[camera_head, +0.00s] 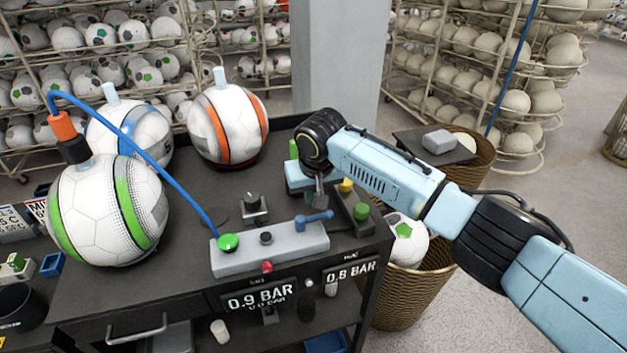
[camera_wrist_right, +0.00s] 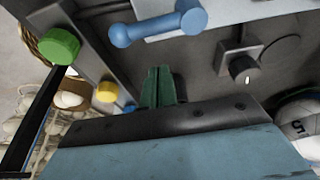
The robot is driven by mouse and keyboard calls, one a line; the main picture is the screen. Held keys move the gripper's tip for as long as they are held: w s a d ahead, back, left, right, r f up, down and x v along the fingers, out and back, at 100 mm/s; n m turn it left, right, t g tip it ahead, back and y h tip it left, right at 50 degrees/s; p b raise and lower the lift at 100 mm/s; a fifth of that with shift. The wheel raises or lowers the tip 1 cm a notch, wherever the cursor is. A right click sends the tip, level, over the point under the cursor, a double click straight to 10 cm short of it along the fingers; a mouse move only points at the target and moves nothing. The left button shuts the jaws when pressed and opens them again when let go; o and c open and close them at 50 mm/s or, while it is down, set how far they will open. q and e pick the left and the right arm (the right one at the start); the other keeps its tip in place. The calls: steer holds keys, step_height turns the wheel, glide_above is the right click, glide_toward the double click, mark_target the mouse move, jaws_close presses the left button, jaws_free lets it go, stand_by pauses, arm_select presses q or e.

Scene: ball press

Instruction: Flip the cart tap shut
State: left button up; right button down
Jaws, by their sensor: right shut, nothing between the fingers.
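The cart tap is a blue lever handle (camera_head: 315,220) on the right part of a grey block (camera_head: 285,252) on top of the dark cart. In the right wrist view the blue handle (camera_wrist_right: 158,28) lies crosswise just beyond the fingers. My right gripper (camera_head: 319,197) points down just behind the handle, close to it. In the right wrist view its green fingers (camera_wrist_right: 160,88) are together and empty, with a visible gap to the handle. My left gripper is not in view.
A green button (camera_head: 228,242) with a blue hose sits left on the block. A black knob (camera_head: 252,202) is behind it. Yellow (camera_head: 346,185) and green (camera_head: 361,211) knobs stand right of the tap. Footballs (camera_head: 108,212) fill the cart's left side. A wicker basket (camera_head: 400,300) stands right.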

mark_target(314, 218)
steer(key=shift+w+f, duration=0.15)
steer(key=shift+f, duration=0.5)
steer(key=shift+s+d+r+p, duration=0.15)
steer(key=shift+s+p, duration=0.1)
steer(key=shift+s, duration=0.1)
steer(key=shift+s+d+r+p, duration=0.1)
steer(key=shift+s+r+p, duration=0.1)
steer(key=shift+s, duration=0.15)
steer(key=shift+s+d+r, duration=0.15)
steer(key=shift+s+d, duration=0.05)
steer(key=shift+s, duration=0.4)
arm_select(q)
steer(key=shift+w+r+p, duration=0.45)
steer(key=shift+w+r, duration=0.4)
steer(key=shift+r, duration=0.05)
arm_select(e)
steer(key=shift+s+d, duration=0.15)
steer(key=shift+s, duration=0.4)
